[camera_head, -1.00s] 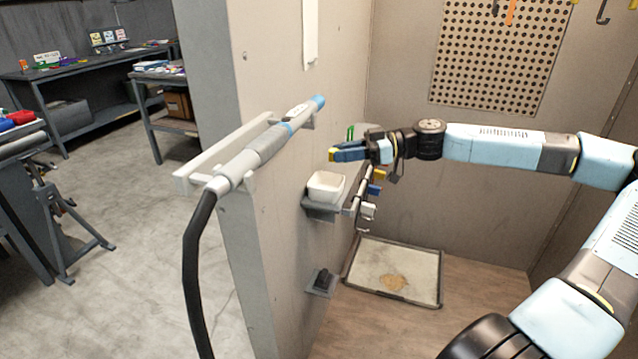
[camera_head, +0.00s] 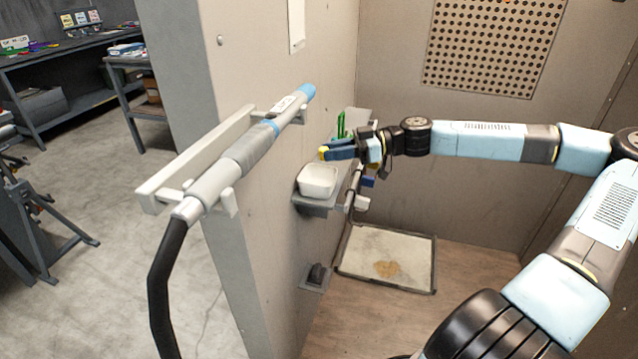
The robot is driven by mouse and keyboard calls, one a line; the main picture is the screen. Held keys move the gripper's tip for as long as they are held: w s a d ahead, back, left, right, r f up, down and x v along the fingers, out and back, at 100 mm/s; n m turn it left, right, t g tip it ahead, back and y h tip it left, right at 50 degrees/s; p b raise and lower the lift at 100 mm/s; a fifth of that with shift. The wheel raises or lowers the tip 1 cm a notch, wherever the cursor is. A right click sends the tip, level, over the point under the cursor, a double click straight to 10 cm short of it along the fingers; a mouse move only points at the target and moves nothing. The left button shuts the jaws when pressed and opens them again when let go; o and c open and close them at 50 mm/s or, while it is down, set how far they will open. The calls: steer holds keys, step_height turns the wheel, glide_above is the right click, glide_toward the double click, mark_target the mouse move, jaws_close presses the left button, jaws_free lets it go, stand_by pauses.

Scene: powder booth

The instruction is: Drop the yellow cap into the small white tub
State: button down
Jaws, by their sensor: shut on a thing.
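The small white tub (camera_head: 318,181) stands upright on a grey wall shelf on the booth's left wall. My gripper (camera_head: 326,153) is just above and slightly right of the tub's far rim, pointing left. It is shut on the yellow cap (camera_head: 323,153), a small yellow bit showing at the fingertips. The blue fingers hide most of the cap. The tub's inside looks empty from here.
A grey and blue spray wand (camera_head: 248,150) rests on a white wall bracket at the left. Green items (camera_head: 342,126) stand on the shelf behind my gripper. A small lower shelf (camera_head: 314,278) is below the tub. A pale floor mat (camera_head: 387,259) lies on the booth floor.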

steer(key=shift+f, duration=0.5)
steer(key=c, duration=0.8)
jaws_free()
steer(key=shift+c, duration=0.2)
steer(key=shift+d, duration=0.1)
steer(key=d+r, duration=0.2)
steer(key=d, duration=1.1)
steer(key=shift+w+d, duration=0.25)
steer(key=shift+w, duration=0.1)
